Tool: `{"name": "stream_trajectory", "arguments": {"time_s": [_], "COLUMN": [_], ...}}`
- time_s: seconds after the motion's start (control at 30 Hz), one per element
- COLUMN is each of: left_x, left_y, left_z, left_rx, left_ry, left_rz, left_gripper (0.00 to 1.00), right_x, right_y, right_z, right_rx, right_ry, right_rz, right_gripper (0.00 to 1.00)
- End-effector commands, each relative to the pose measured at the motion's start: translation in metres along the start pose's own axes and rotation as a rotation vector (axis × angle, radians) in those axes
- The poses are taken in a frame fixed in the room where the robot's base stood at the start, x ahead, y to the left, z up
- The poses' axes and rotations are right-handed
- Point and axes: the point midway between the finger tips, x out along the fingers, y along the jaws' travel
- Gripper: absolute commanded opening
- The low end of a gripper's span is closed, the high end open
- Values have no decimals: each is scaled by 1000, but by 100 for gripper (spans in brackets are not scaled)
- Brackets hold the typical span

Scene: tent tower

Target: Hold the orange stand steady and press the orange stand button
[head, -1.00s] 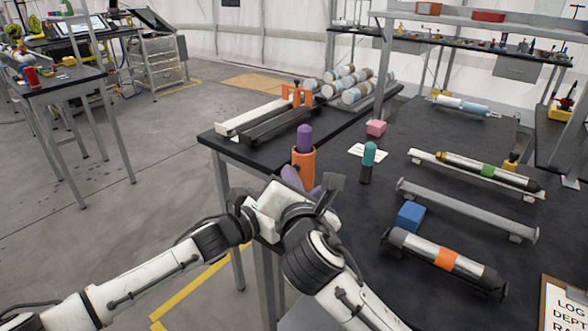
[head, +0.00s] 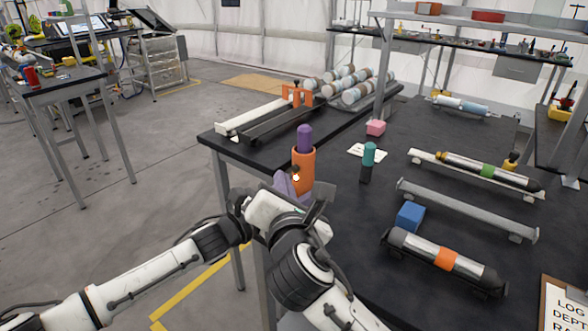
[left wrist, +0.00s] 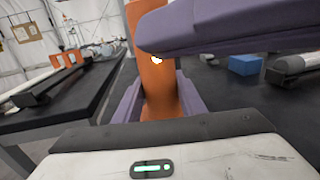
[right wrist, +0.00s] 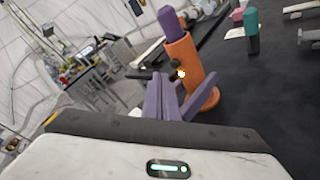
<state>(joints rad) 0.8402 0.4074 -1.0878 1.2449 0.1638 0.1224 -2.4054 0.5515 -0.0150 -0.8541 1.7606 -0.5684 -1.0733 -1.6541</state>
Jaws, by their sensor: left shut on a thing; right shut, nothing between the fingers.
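The orange stand (head: 304,172) stands upright at the near left edge of the black table, with a purple cylinder (head: 304,138) in its top. A small bright button spot (head: 296,177) glows on its side; it also shows in the left wrist view (left wrist: 157,59) and right wrist view (right wrist: 181,74). My left gripper (left wrist: 158,98) is shut on the stand's lower part, purple fingers on both sides. My right gripper (right wrist: 166,88) is shut and empty, its purple fingers just in front of the stand near the button. Whether they touch it is unclear. In the head view my arms partly hide both grippers.
A teal-topped cylinder (head: 368,160) and a pink block (head: 376,128) stand right of the stand. A blue block (head: 410,216) and tubes on rails lie farther right. A rack with an orange bracket (head: 297,95) lies behind. Floor is open at left.

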Motion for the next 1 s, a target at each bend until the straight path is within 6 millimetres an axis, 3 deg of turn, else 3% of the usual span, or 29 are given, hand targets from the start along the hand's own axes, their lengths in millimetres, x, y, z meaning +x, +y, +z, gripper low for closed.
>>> {"name": "stream_trajectory", "arguments": {"time_s": [0.4, 1.0], "left_x": [0, 0], "left_y": [1, 0], "left_z": [0, 0], "left_rx": [0, 0], "left_ry": [0, 0], "left_rz": [1, 1], "left_gripper": [8, 8], "right_x": [-28, -29], "right_y": [21, 22], "right_z": [-20, -21], "right_rx": [2, 1], "right_ry": [2, 0], "right_rz": [2, 2], "right_gripper": [0, 0]}}
